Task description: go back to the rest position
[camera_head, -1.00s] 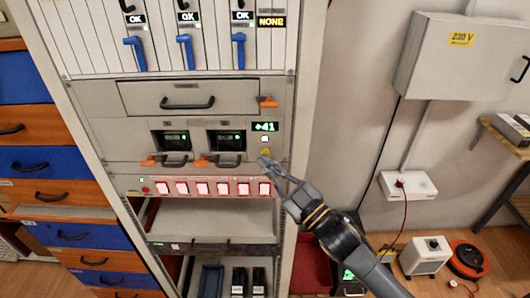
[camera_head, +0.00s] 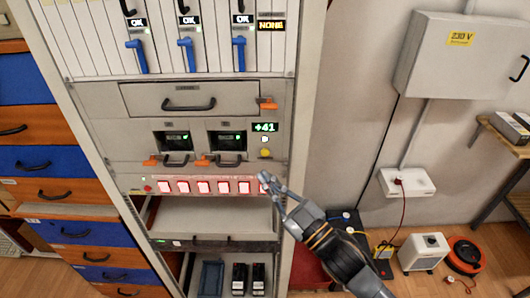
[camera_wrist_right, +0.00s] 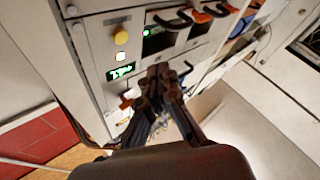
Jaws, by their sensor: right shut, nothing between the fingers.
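My right gripper (camera_head: 268,181) is shut and empty, in front of the rack at the right end of the row of red-lit switches (camera_head: 203,187). In the right wrist view its closed fingers (camera_wrist_right: 162,82) point toward the rack front, beside the green display and the yellow button. In the head view the yellow button (camera_head: 265,153) and the green "+41" display (camera_head: 264,127) are uncovered above the gripper. My left gripper is in neither view.
The rack (camera_head: 309,60) has blue levers (camera_head: 187,54) and drawer handles (camera_head: 188,105) on its front. A grey wall cabinet (camera_head: 455,70) and a white box (camera_head: 407,183) are at right. An orange cable reel (camera_head: 466,255) lies on the floor. Open air separates the rack from the wall cabinet.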

